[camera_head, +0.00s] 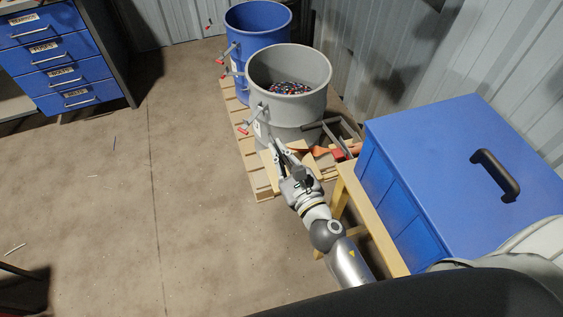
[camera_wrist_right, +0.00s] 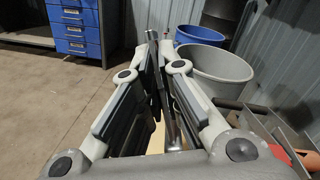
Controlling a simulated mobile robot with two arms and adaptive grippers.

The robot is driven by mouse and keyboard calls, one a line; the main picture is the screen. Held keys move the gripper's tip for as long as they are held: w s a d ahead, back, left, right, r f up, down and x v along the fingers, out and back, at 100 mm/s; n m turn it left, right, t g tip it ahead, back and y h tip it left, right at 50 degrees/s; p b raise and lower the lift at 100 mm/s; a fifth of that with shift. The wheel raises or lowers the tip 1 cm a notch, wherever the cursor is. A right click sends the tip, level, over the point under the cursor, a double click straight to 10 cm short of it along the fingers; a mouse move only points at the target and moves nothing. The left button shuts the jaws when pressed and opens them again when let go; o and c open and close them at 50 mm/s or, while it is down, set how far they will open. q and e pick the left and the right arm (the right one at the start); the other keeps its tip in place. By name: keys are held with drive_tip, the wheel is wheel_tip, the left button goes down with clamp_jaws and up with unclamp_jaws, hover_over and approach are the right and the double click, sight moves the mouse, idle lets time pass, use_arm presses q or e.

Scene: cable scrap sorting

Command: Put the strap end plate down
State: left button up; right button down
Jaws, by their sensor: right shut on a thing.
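My right gripper (camera_head: 282,152) reaches out over the pallet, in front of the grey drum. In the wrist view its two fingers (camera_wrist_right: 160,85) are closed on a thin grey metal piece, the strap end plate (camera_wrist_right: 164,92), which stands upright between the pads. Its lower part is hidden by the gripper body. In the head view the plate is too small to tell apart from the fingers. My left gripper is not in view.
A grey drum (camera_head: 262,98) with coloured bits inside and a blue drum (camera_head: 238,48) stand on a wooden pallet (camera_head: 241,130). A big blue box (camera_head: 450,150) rests on a wooden stand (camera_head: 372,222) at the right. Blue drawers (camera_head: 60,55) stand far left. The floor at left is mostly clear.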

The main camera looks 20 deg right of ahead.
drive_tip(key=shift+w+d+f, duration=0.1)
drive_tip(key=shift+w+f, duration=0.1)
drive_tip(key=shift+f, duration=0.1)
drive_tip(key=f, duration=0.1)
drive_tip(key=b, duration=0.1)
drive_tip(key=f+b, duration=0.1)
drive_tip(key=shift+w+d+f, duration=0.2)
drive_tip(key=shift+w+f, duration=0.05)
drive_tip(key=shift+f, duration=0.45)
drive_tip(key=shift+f+b, duration=0.1)
drive_tip(key=shift+b, duration=0.2)
drive_tip(key=shift+f, duration=0.1)
drive_tip(key=c, duration=1.6)
unclamp_jaws()
drive_tip(key=shift+c, duration=0.2)
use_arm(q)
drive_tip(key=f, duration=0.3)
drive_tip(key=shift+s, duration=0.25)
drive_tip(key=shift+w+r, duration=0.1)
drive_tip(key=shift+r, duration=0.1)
